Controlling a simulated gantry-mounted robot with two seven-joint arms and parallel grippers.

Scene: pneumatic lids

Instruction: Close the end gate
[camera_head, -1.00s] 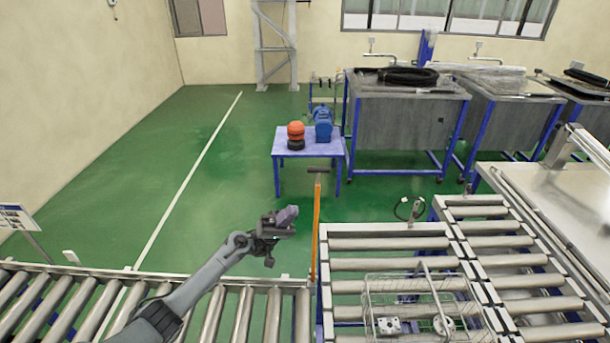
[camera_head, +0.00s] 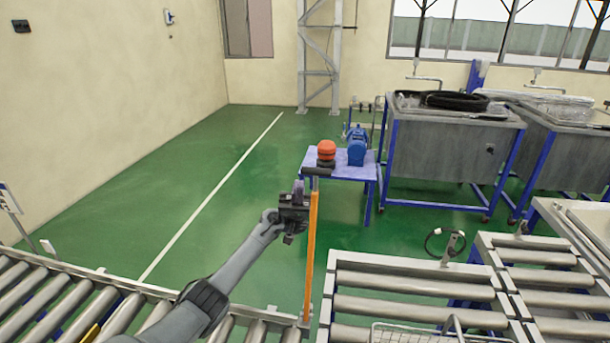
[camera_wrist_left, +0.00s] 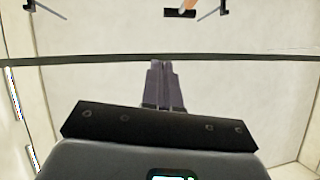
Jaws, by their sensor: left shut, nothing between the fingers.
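The end gate appears to be the upright orange bar (camera_head: 311,255) with a dark crosswise handle (camera_head: 316,171) at its top. It stands between the two conveyor sections in the head view. My left gripper (camera_head: 298,188) is just left of the bar, a little below the handle. I cannot tell if it touches the bar. In the left wrist view its fingers (camera_wrist_left: 164,82) are pressed together with nothing between them. A piece of the orange bar (camera_wrist_left: 188,5) and the dark handle (camera_wrist_left: 180,13) show at the top there. My right gripper is not in view.
A roller conveyor (camera_head: 62,305) runs at the lower left, and another (camera_head: 415,300) lies right of the bar, with a wire basket (camera_head: 440,333) on it. Behind stands a small table (camera_head: 345,166) with an orange item and a blue motor. Green floor is clear at left.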

